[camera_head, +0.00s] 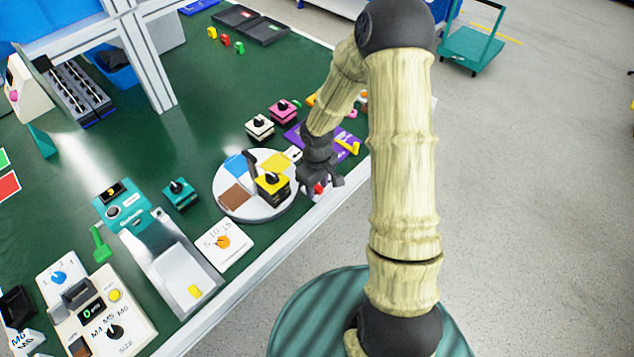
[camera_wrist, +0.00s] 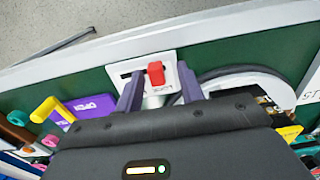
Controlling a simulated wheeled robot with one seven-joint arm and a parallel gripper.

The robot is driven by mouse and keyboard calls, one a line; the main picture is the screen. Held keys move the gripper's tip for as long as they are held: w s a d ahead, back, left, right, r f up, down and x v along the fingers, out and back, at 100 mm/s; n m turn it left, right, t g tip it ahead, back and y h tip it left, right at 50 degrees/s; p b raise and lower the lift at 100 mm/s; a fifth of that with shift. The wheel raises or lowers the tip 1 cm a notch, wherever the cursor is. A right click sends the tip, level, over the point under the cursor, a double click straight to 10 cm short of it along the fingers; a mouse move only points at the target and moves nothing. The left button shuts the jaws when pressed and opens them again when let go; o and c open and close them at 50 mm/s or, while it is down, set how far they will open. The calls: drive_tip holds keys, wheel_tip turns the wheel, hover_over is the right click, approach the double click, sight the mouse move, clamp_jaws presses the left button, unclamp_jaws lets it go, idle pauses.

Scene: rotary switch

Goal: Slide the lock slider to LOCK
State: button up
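The lock slider is a red knob (camera_wrist: 156,73) on a white plate (camera_wrist: 172,57) with a dark slot, near the table's edge. The slot shows mostly to the left of the knob in the wrist view. Dark lettering below the knob is too small to read surely. In the head view the red knob (camera_head: 319,188) is partly hidden by my gripper (camera_head: 328,182). In the wrist view my gripper (camera_wrist: 160,80) is open, with one finger on each side of the knob and visible gaps between them.
A purple panel (camera_wrist: 92,106) marked OPEN, with a yellow handle (camera_wrist: 50,108), lies to the left in the wrist view. The white table edge (camera_head: 275,240) runs alongside.

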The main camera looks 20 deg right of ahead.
sight(317, 188)
wheel_tip(317, 188, up, 17)
drive_tip(key=p, duration=0.2)
drive_tip(key=shift+r, duration=0.2)
idle(0.5)
drive_tip(key=s+r+m+t+p, duration=0.2)
drive_tip(key=s+r+m+p, duration=0.2)
drive_tip(key=s, duration=0.8)
wheel_tip(317, 188, up, 2)
drive_tip(key=shift+r+m+t, duration=0.15)
drive_tip(key=shift+m+t, duration=0.15)
drive_tip(key=shift+m, duration=0.8)
drive_tip(key=shift+s, duration=0.1)
idle(1.3)
